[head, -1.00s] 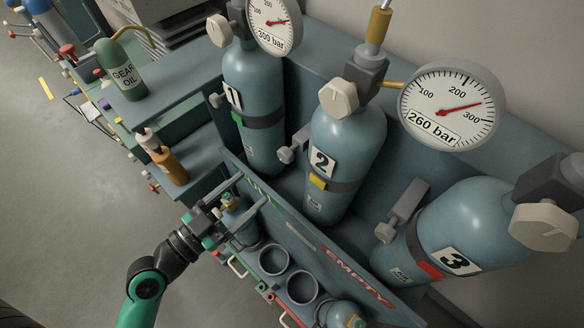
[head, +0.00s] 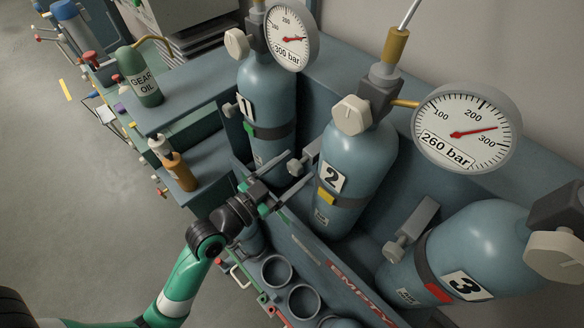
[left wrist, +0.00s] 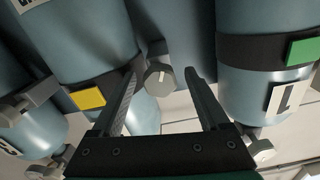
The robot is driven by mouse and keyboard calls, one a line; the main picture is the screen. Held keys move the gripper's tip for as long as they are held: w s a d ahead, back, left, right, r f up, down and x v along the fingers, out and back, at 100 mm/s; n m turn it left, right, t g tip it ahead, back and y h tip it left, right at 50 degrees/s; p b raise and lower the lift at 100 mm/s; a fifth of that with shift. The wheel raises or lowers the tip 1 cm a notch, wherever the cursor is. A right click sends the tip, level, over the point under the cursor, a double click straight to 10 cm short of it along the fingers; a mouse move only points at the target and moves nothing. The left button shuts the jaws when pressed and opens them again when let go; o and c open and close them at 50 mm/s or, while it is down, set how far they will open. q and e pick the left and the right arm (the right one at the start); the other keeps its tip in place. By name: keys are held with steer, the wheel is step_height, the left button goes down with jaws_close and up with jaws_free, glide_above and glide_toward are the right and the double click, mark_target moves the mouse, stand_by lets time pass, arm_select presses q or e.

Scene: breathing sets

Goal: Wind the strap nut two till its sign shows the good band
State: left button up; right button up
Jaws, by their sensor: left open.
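Strap nut two is a grey knob (head: 294,168) on a bracket at the left of blue cylinder 2 (head: 352,160). It also shows in the left wrist view (left wrist: 159,78). Cylinder 2's dark strap carries a yellow sign (head: 326,196), also in the left wrist view (left wrist: 88,98). My left gripper (head: 296,172) is open and points at this nut. In the left wrist view the nut appears between the two fingertips, touching neither; whether the tips reach past it is unclear. My right gripper is not in view.
Cylinder 1 (head: 268,95) has a green sign and cylinder 3 (head: 490,245) a red one. A low blue panel marked EMPTY (head: 340,275) runs along the front, with round holders (head: 305,301) before it. Gauges (head: 466,128) rise above.

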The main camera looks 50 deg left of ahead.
arm_select(q)
jaws_close()
steer(key=shift+r+p, duration=0.1)
steer(key=shift+p, duration=0.25)
steer(key=n+p, duration=0.2)
steer(key=n, duration=0.1)
steer(key=shift+r, duration=0.1)
steer(key=shift+n, duration=0.5)
steer(key=shift+f, duration=0.2)
jaws_free()
